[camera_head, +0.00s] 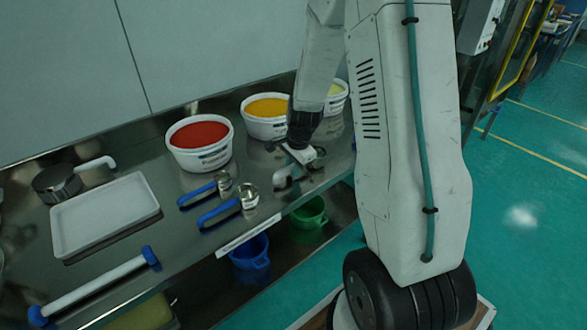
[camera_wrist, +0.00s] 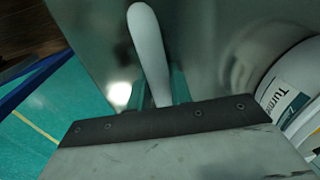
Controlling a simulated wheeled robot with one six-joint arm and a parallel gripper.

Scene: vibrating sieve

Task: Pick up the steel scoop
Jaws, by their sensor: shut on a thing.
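The steel scoop (camera_head: 287,178) is on the metal bench in front of the yellow-filled tub, with its pale grey handle towards the bench's front edge. My gripper (camera_head: 301,157) is low over the bench and shut on the scoop. In the wrist view, the smooth, rounded handle (camera_wrist: 148,45) sticks out from between the fingers of my gripper (camera_wrist: 159,92). The scoop's bowl is mostly hidden by my gripper. I cannot tell whether the scoop is clear of the bench.
Tubs of red (camera_head: 200,157), yellow (camera_head: 265,128) and pale yellow (camera_head: 337,103) stuff stand behind. Blue (camera_head: 250,260) and green (camera_head: 308,220) containers are below the front edge.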

